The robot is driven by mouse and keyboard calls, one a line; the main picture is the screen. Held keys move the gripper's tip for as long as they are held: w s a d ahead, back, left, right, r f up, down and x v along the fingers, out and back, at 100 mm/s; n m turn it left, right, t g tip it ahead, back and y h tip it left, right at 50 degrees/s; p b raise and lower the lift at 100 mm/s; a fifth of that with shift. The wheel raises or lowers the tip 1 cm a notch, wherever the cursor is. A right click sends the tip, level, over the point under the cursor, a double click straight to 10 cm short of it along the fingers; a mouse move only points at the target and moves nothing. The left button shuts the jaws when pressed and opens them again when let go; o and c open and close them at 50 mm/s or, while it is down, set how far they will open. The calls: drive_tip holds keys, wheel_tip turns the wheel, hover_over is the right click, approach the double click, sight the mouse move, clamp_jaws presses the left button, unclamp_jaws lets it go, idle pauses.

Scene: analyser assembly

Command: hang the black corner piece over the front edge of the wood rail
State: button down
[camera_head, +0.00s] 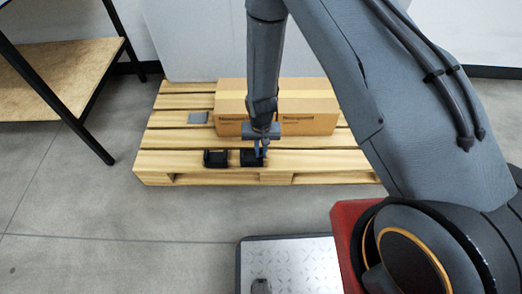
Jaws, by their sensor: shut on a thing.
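The wood rail (320,161) is the front board of a pale wooden pallet. My gripper (261,151) points down at this rail, left of its middle. It is shut on a black corner piece (249,158), which is at the rail's front edge. My fingers cover part of the piece. I cannot tell whether it rests on the wood or is just above it. A second black corner piece (216,158) sits at the same front edge, a little to the left, apart from the held one.
Cardboard boxes (306,106) stand on the pallet behind my gripper. A small grey flat thing (192,116) lies on the pallet at the left. A table with black legs (55,80) stands further left. The rail right of the gripper is bare.

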drive_tip(key=shift+f, duration=0.25)
idle(0.4)
drive_tip(key=c, duration=1.7)
unclamp_jaws()
drive_tip(key=shift+r, duration=0.15)
drive_tip(key=shift+r+p, duration=2.6)
drive_tip(key=shift+r, duration=0.8)
